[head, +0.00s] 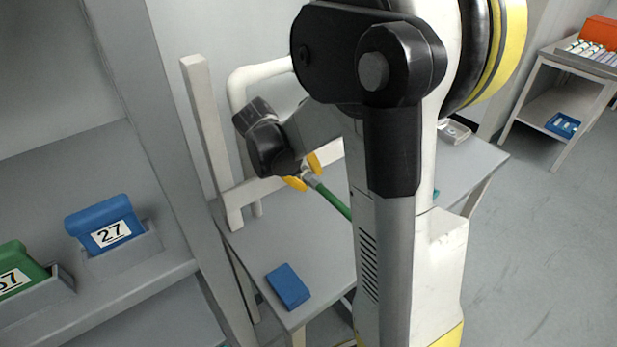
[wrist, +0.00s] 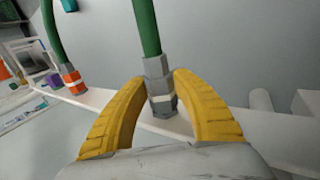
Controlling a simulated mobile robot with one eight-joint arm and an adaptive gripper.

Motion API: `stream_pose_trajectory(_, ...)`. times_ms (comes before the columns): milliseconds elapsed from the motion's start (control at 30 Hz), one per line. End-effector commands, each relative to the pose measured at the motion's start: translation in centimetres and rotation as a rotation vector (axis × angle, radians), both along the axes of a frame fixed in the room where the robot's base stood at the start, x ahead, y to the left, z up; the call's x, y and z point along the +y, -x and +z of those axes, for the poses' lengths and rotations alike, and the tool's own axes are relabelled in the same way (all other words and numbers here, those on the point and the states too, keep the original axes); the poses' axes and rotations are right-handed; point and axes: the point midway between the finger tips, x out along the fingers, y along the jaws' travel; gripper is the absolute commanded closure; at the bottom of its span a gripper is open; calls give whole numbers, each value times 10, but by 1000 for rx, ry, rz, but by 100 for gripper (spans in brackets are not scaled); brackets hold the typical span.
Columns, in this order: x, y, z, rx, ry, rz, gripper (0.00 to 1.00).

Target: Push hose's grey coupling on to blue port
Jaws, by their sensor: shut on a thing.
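My gripper (wrist: 161,80) has its yellow fingers on either side of a grey coupling (wrist: 155,70) and is shut on it. A green hose (wrist: 146,25) rises from the coupling. Below the hexagonal part are a pale band and a darker grey end, close to the white rail (wrist: 110,97); I cannot tell whether this end touches anything. In the head view my gripper (head: 304,173) is at the rail above the table, with the green hose (head: 334,201) running down to the right. I cannot make out the blue port in either view.
Another green hose ends in a fitting with an orange band (wrist: 73,80) on the rail at left. A blue block (head: 288,286) lies on the grey table (head: 335,262). A blue bin marked 27 (head: 105,222) sits on the left shelf. A white upright post (head: 208,135) stands beside my gripper.

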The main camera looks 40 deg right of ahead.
Motion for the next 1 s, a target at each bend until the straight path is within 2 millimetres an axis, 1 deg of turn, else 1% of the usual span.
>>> stream_pose_trajectory(33,0,0,0,0,0,0,97)
stream_pose_trajectory(67,0,0,0,0,0,0,100)
stream_pose_trajectory(367,0,2,0,0,-1,0,100)
stream_pose_trajectory(1000,2,29,0,0,0,-1,100)
